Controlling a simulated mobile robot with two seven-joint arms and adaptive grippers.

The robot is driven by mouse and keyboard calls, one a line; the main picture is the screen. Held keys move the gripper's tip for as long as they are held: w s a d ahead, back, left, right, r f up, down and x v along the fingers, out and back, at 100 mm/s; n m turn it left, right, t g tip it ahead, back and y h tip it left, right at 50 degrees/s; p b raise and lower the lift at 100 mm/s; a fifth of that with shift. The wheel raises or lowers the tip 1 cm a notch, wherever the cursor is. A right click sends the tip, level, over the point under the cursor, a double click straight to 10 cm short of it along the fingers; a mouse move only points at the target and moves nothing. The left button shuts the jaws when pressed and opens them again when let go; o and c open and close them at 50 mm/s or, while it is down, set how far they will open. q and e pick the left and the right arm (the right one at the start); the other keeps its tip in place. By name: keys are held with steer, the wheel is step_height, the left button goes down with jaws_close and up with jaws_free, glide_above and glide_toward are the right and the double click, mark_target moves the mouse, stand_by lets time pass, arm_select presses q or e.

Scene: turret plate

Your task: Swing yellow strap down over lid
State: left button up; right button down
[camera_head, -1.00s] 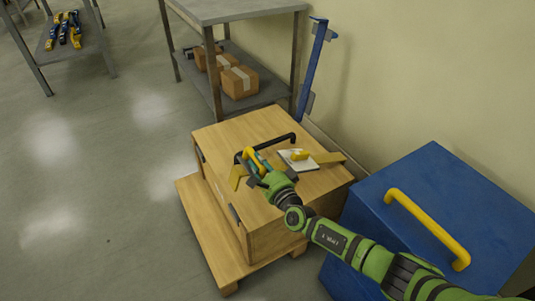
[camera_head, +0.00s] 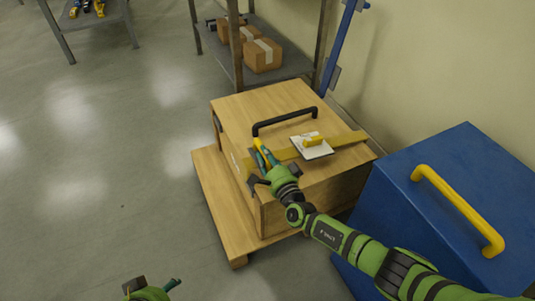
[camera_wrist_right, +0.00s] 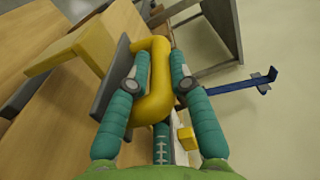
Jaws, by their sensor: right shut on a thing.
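The wooden crate's lid (camera_head: 240,108) carries a black bar handle (camera_head: 285,121). The yellow strap (camera_head: 346,140) runs across the lid from its right edge, passing a white plate with a yellow knob (camera_head: 312,146), toward my right gripper (camera_head: 261,163). That gripper is over the lid's front left part, shut on the strap's yellow grip (camera_wrist_right: 154,80), which shows between its teal fingers. The strap's bent end (camera_wrist_right: 70,52) shows left of the fingers. Whether the strap touches the lid near the gripper is hidden. My left gripper (camera_head: 152,286) is partly visible at the bottom edge.
A shelf with cardboard boxes (camera_head: 262,55) and a blue upright post (camera_head: 338,50) stand behind. The floor at left is clear.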

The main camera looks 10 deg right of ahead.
arm_select(q)
steer(key=shift+w+d+r+t, duration=0.15)
steer(key=shift+w+r+t, duration=0.1)
steer(key=shift+w, duration=0.2)
steer(key=shift+w+d+r+t, duration=0.15)
steer(key=shift+w+t, duration=0.1)
steer(key=shift+w, duration=0.15)
arm_select(e)
steer(key=shift+s+f, duration=0.35)
steer(key=shift+f, duration=0.4)
steer(key=c, duration=1.1)
jaws_free()
steer(key=shift+a, duration=0.1)
steer(key=shift+s+f, duration=0.15)
steer(key=shift+s, duration=0.4)
arm_select(q)
steer(key=shift+s, duration=0.1)
arm_select(e)
steer(key=v, duration=0.7)
steer(key=d+r+v, duration=0.1)
steer(key=v, duration=0.2)
steer(key=shift+r, duration=0.1)
